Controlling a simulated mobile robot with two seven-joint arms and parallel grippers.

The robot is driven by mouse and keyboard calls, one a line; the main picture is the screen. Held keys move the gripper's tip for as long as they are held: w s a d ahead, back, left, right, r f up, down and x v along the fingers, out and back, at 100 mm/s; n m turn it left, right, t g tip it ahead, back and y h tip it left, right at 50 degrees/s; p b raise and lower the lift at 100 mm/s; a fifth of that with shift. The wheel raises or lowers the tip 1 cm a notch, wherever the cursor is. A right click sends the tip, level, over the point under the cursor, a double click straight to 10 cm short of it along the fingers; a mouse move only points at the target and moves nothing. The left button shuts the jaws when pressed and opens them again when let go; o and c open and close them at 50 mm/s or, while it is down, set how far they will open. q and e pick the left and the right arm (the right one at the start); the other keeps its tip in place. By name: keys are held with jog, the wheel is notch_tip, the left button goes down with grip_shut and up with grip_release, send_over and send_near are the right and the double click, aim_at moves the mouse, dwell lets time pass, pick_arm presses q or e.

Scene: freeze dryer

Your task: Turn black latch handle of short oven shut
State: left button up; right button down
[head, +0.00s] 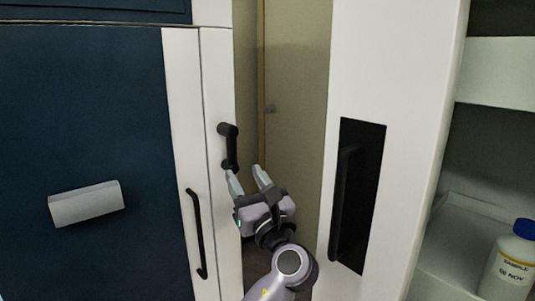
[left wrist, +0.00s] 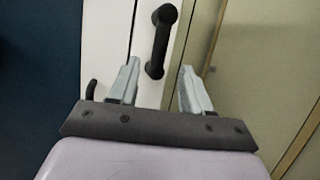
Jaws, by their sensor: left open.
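The black latch handle (head: 230,147) sits on the white edge panel of the dark blue cabinet in the head view. Its bar hangs down from a round pivot at the top. My left gripper (head: 248,172) is open and empty, with its fingertips close to the handle's lower end. In the left wrist view the latch handle (left wrist: 160,42) stands between and beyond the two fingertips of the left gripper (left wrist: 157,72). I cannot tell whether a finger touches it. My right gripper is in neither view.
A thin black door handle (head: 197,235) is below left of the latch. A white panel with a recessed black handle (head: 347,203) stands to the right. A white bottle with a blue cap (head: 512,262) is on a shelf at far right. A narrow gap lies behind my gripper.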

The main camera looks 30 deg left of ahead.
aim_at(234, 150)
pick_arm(q)
jog(key=shift+y, duration=0.3)
jog(key=x, duration=0.3)
jog(key=r+x, duration=0.1)
jog(key=x, duration=0.3)
jog(key=shift+p, duration=0.3)
jog(key=shift+d, duration=0.1)
grip_shut()
